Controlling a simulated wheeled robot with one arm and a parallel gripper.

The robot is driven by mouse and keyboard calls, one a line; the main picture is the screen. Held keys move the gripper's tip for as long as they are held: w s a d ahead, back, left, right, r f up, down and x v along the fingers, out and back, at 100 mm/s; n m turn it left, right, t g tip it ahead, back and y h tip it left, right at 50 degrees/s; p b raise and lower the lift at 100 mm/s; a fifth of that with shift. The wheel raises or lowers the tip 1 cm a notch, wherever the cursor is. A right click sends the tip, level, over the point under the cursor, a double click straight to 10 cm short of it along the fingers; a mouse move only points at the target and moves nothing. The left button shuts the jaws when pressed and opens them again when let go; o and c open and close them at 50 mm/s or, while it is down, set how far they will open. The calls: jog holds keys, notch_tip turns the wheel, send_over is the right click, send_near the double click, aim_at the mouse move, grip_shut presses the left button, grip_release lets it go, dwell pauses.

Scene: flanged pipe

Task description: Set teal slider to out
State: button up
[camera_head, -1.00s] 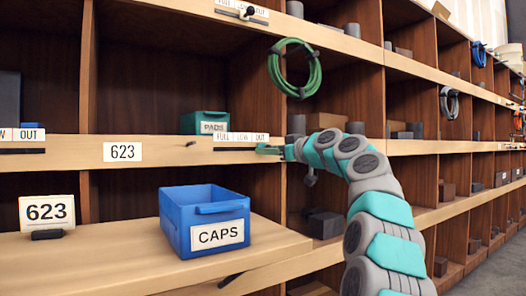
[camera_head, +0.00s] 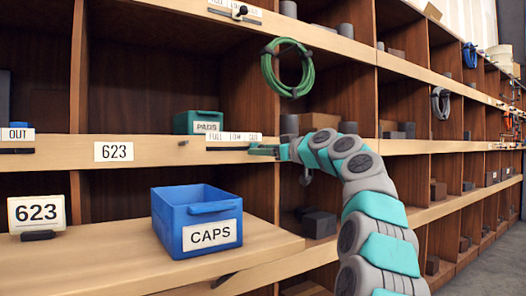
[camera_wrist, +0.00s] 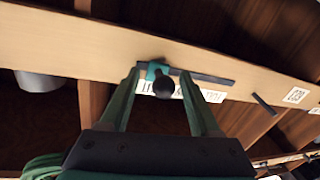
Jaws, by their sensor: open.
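The teal slider (camera_wrist: 154,70) has a round black knob and sits on a dark track (camera_wrist: 215,79) on a shelf edge. In the wrist view, which looks upside down, it is near the left end of the track. That matches the right, OUT end of the FULL LOW OUT label (camera_head: 234,137) in the head view. My gripper (camera_wrist: 161,74) is open, with one finger on each side of the knob (camera_wrist: 163,87). I cannot tell whether either finger touches the slider. In the head view my gripper (camera_head: 264,150) covers the slider area.
A teal PADS bin (camera_head: 198,122) stands on the shelf just left of my gripper. A blue CAPS bin (camera_head: 196,220) stands on the ledge below. A green hose coil (camera_head: 291,68) hangs above. Other labelled tracks are at the top (camera_head: 237,12) and far left (camera_head: 16,143).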

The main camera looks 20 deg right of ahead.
jog(key=b+v, duration=0.1)
jog(key=v, duration=0.6)
jog(key=shift+s+d, duration=0.2)
jog(key=shift+s, duration=0.05)
